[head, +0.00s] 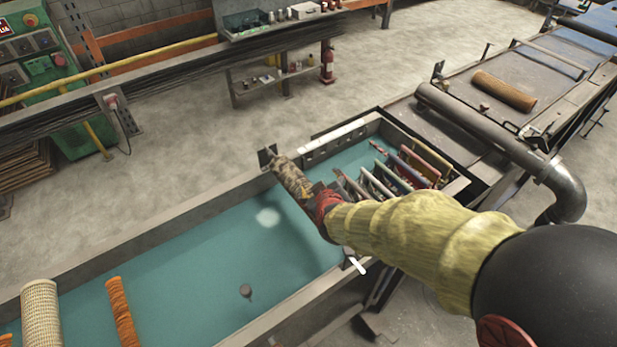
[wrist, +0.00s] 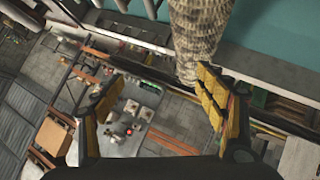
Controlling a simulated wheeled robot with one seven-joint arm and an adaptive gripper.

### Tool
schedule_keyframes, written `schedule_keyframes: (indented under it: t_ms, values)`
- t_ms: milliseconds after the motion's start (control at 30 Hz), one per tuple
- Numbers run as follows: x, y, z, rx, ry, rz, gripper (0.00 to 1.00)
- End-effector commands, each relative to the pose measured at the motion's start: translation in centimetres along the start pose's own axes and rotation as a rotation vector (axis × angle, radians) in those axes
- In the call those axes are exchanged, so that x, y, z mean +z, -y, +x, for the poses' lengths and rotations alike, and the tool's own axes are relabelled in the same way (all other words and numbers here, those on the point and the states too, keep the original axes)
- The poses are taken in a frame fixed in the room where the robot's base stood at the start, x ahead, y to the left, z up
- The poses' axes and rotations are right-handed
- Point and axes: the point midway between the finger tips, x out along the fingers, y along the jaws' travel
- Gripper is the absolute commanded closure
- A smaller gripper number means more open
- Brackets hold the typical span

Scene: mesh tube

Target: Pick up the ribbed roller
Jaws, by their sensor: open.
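A mottled brown, ribbed-looking roller (head: 288,176) slants over the far side of the teal tank in the head view, just beyond my gripper (head: 320,193). In the wrist view a beige textured roller (wrist: 197,30) enters from the top. Its lower end lies beside the right finger of my gripper (wrist: 160,84). The fingers are spread wide, with the left finger well apart from the roller. I cannot tell whether the right finger touches it. An orange ribbed roller (head: 122,312) and a cream mesh tube (head: 40,315) lie at the lower left, apart from my gripper.
The teal tank (head: 190,270) has raised metal walls. Several coloured rollers (head: 390,175) rest in a row at its right end. A brown roll (head: 503,90) lies on the table beyond, near a thick grey pipe (head: 470,118).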

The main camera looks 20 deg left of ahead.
Motion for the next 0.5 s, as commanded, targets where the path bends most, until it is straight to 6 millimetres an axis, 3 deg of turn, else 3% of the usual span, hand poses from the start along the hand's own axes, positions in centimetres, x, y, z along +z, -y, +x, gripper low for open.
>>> schedule_keyframes:
  t_ms: [33, 200, 400, 500]
  values:
    - [-0.5, 2.0, 0.8, 0.024, 0.000, -0.081, 0.23]
    - [1.0, 5.7, 2.7, 0.146, -0.006, -0.294, 0.19]
    - [3.0, 7.9, 3.2, 0.232, 0.004, -0.443, 0.19]
    - [3.3, 8.1, 3.7, 0.251, 0.006, -0.467, 0.19]
